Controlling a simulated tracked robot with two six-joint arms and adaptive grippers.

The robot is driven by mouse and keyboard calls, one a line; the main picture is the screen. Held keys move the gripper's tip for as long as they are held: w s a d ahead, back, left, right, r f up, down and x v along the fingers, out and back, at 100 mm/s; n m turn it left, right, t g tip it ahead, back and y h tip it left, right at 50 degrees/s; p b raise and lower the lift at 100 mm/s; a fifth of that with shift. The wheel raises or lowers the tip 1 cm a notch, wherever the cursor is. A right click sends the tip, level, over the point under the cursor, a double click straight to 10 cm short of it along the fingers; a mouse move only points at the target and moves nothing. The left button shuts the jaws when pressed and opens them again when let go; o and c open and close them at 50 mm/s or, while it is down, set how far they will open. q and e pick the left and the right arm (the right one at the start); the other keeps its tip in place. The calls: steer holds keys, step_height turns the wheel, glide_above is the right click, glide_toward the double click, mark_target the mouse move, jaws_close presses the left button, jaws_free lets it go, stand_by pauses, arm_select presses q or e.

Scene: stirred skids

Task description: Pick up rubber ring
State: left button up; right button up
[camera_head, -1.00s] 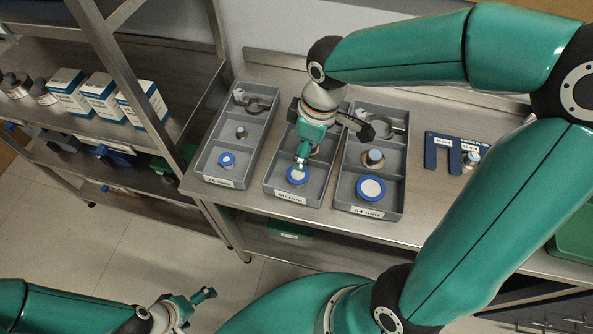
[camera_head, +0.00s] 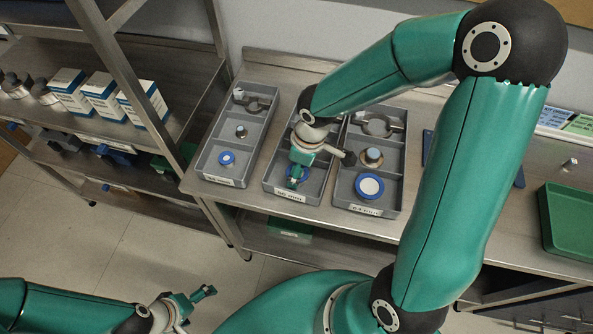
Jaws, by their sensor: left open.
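Three grey trays each hold a blue ring with a pale centre near the front. One ring (camera_head: 227,158) is in the left tray (camera_head: 215,180) and a larger one (camera_head: 369,186) is in the right tray (camera_head: 391,213). The middle tray's ring (camera_head: 306,173) is mostly covered by my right gripper (camera_head: 293,181), whose fingers point down over it. I cannot tell whether they touch it or are open. My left gripper (camera_head: 203,297) is open and empty at the lower left, away from the trays, over the floor.
Tray dividers and walls stand close around my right gripper. Metal parts and clamps (camera_head: 378,125) sit in the other compartments. A shelf rack with white-blue boxes (camera_head: 103,95) stands left. A green tray (camera_head: 568,222) lies at the right. My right arm hides much of the bench.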

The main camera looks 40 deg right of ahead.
steer(key=shift+f+b, duration=0.2)
steer(key=shift+b, duration=0.15)
stand_by(0.4)
steer(key=shift+c, duration=0.2)
steer(key=c, duration=0.5)
